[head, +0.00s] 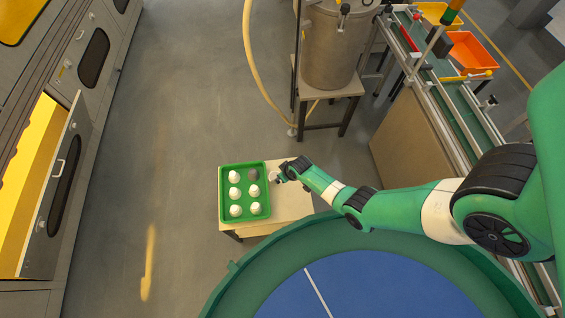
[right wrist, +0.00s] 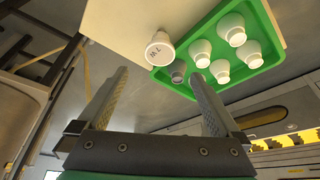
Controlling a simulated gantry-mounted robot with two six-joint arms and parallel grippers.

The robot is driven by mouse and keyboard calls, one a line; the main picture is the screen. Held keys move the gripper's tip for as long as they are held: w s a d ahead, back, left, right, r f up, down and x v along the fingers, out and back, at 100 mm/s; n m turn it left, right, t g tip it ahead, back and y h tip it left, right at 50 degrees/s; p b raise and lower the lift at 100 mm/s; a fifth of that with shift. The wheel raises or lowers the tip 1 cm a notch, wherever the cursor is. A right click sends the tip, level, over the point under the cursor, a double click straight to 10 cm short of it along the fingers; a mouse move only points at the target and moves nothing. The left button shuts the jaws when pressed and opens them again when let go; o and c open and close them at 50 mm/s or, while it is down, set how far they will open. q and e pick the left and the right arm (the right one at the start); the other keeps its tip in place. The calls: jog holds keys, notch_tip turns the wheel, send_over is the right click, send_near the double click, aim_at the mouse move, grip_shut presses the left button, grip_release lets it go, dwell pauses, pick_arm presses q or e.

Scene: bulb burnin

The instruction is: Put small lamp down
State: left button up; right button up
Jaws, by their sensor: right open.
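A small white lamp (right wrist: 159,50) with dark marking on its end stands on the pale table top (right wrist: 128,25), just outside the tray, in the right wrist view. In the head view it is a pale spot (head: 273,177) beside my gripper. My right gripper (right wrist: 156,75) is open, its fingers apart with nothing visibly between them; the lamp appears just beyond the fingertips. In the head view the right gripper (head: 283,174) is at the tray's right side. The green tray (head: 246,165) holds several white lamps (head: 234,192) and one grey lamp (head: 254,174). My left gripper is not in view.
A round green-rimmed table with a blue top (head: 370,285) stands in front of the small table. A metal tank (head: 335,50) on a stand is behind, with a hose beside it. A conveyor (head: 440,75) is at right. An open cabinet door (head: 62,190) is at left. The floor between is clear.

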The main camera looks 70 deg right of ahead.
jog(key=shift+r, duration=0.15)
